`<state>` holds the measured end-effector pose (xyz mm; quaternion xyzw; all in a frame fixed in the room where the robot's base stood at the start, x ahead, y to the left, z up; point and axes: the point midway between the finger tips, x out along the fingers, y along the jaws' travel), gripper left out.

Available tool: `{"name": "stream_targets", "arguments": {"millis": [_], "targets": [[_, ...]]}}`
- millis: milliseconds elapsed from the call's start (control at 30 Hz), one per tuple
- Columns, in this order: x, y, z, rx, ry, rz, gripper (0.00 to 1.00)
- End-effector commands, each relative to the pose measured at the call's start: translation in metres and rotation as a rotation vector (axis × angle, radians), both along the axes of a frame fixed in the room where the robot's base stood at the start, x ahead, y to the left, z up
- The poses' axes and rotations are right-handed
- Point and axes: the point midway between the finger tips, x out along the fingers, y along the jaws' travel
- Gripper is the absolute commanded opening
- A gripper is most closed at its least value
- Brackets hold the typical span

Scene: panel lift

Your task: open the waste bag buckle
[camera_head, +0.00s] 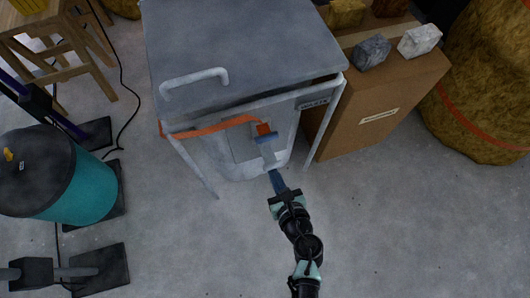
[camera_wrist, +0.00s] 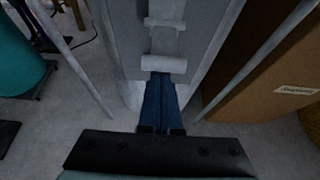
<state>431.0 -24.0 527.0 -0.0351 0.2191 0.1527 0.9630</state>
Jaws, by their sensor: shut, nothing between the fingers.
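The waste bag holder (camera_head: 240,55) has a grey lid and a light metal frame. An orange strap (camera_head: 205,129) runs across its front to the buckle (camera_head: 268,152). The buckle has an orange and blue upper part and a pale lower part. In the wrist view the pale buckle part (camera_wrist: 163,42) hangs upright and ends in a wider pale bar. My gripper (camera_head: 273,173) is shut and empty, just below the buckle. In the wrist view its blue fingertips (camera_wrist: 162,78) lie together just under that bar; I cannot tell whether they touch it.
A cardboard box (camera_head: 375,100) with pale and dark lumps on top stands close on the right. A teal bin (camera_head: 82,188) and a wooden stool (camera_head: 55,40) are on the left. The front floor (camera_head: 400,225) is clear.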

Motion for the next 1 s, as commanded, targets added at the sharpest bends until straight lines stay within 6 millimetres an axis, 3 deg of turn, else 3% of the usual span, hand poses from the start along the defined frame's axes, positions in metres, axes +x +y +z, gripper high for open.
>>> {"name": "stream_targets", "arguments": {"millis": [133, 1000], "targets": [[-0.0004, -0.0008, 0.0082, 0.002, 0.0, -0.003, 0.0], [0.002, 0.0009, 0.0149, 0.005, -0.011, 0.0, 0.0]]}}
